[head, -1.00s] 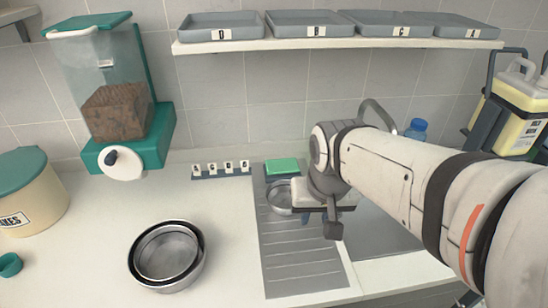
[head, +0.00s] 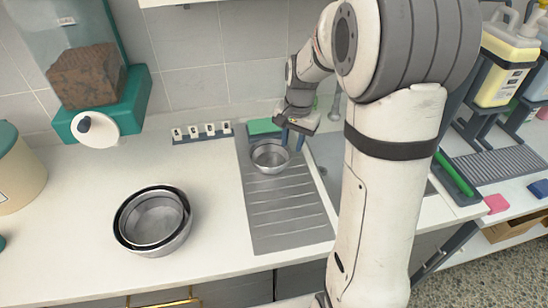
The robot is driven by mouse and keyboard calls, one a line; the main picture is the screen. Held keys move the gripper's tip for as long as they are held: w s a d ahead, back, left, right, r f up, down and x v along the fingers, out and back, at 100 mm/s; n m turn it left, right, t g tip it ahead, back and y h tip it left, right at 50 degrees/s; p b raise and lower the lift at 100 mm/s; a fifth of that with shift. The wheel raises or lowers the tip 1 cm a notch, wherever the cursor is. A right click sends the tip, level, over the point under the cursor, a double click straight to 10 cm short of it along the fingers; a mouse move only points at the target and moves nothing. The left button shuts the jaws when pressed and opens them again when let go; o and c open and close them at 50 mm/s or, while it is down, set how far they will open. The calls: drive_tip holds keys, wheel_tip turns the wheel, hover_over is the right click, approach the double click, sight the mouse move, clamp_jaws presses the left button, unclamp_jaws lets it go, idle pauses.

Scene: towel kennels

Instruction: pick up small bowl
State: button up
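A small round metal bowl (head: 268,160) sits upright on the far end of the grooved steel drainboard (head: 285,215). My gripper (head: 292,142) points down at the bowl's far right rim, with its two blue-grey fingertips apart. It looks open; I cannot tell whether a finger touches the rim. Two larger nested bowls (head: 153,220), a metal one inside a dark-rimmed one, stand on the white counter to the left.
A green sponge (head: 263,126) lies behind the small bowl. A rack of lettered tags (head: 202,131) stands by the wall. The sink is right of the drainboard, partly hidden by my arm. A kibble dispenser (head: 95,90) hangs at left. The counter between the bowls is clear.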

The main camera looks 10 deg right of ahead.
sight(290, 156)
drive_tip(key=f, duration=0.6)
drive_tip(key=shift+w+a+p, duration=0.1)
drive_tip(key=shift+a+p, duration=0.15)
drive_tip(key=shift+p, duration=0.15)
drive_tip(key=shift+c, duration=0.6)
clamp_jaws()
